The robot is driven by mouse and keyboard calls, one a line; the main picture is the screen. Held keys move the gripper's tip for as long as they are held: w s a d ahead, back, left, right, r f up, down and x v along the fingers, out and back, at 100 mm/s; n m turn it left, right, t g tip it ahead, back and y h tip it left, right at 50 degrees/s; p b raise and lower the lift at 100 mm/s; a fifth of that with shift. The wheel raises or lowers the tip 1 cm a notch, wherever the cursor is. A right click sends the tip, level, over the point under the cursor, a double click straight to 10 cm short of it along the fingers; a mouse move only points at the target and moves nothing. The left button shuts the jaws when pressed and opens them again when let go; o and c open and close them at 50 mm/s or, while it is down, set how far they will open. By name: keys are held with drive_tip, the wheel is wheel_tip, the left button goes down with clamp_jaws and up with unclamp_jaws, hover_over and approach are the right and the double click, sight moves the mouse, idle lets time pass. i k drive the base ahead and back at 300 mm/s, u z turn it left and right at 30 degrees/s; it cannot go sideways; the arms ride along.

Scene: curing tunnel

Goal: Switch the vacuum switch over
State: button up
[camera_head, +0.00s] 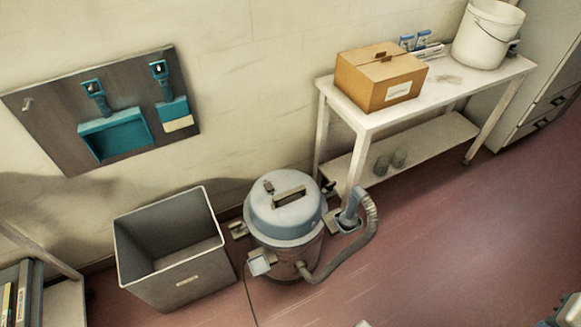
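The vacuum (284,235) stands on the red floor at the middle of the view, a round drum with a blue-grey lid. A dark carrying handle (289,197) arches over the lid. A small dark part (268,187) on the lid, left of the handle, looks like the vacuum switch; it is too small to tell which way it is set. A grey ribbed hose (364,243) curves from the drum's front to a blue-grey nozzle (349,215) at its right. I cannot make out my gripper in this view.
A grey open bin (181,283) stands left of the vacuum. A white table (447,90) at the back right bears a cardboard box (380,82) and a white bucket (484,38). A wall panel (53,137) holds blue tools.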

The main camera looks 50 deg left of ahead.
sight(268, 186)
drive_tip(key=u, duration=1.1)
drive_tip(key=k, duration=0.15)
drive_tip(key=u, duration=1)
